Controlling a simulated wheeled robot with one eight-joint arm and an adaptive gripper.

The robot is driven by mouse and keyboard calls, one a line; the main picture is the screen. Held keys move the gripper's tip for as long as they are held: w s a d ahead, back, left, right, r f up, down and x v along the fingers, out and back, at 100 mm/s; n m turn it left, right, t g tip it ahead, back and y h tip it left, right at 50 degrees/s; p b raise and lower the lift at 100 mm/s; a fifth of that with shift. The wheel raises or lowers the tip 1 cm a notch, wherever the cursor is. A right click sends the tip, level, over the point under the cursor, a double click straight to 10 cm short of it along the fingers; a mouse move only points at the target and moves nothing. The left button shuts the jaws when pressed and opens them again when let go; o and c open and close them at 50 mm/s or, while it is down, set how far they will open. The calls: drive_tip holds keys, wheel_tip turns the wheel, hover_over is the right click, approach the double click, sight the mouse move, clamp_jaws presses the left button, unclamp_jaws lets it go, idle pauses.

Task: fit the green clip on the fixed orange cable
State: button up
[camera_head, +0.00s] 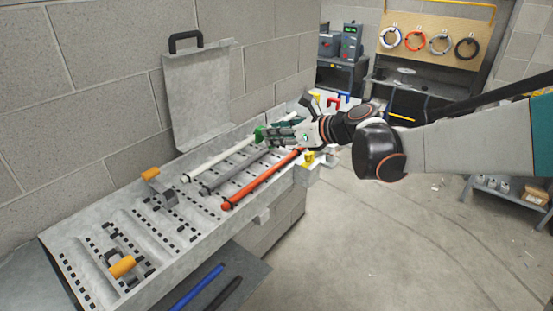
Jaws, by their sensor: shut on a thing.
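The orange cable (260,181) lies fixed along the front side of the grey tray, nearest the tray's front edge. The green clip (260,133) is at the tip of my gripper (268,134), which is shut on it. My gripper reaches in from the right and holds the clip over the far part of the cables, near the white cable (220,160) and the grey cable (236,170). The clip is up and left of the orange cable's far end, apart from it in the picture. My gripper hides part of the clip and the far cable ends.
The tray (90,241) has slotted holes and orange-handled clamps (122,266) on its left part. Its open lid (198,95) stands at the wall. A blue rod (197,287) lies on a lower shelf in front. Cable coils (415,40) hang behind.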

wheel_tip(320, 180, down, 9)
drive_tip(key=shift+f+b, duration=0.1)
drive_tip(key=shift+b, duration=0.9)
drive_tip(key=shift+f+b, duration=0.3)
drive_tip(key=shift+f, duration=0.2)
drive_tip(key=o, duration=0.9)
drive_tip(key=shift+s, duration=0.1)
drive_tip(key=shift+r, duration=0.15)
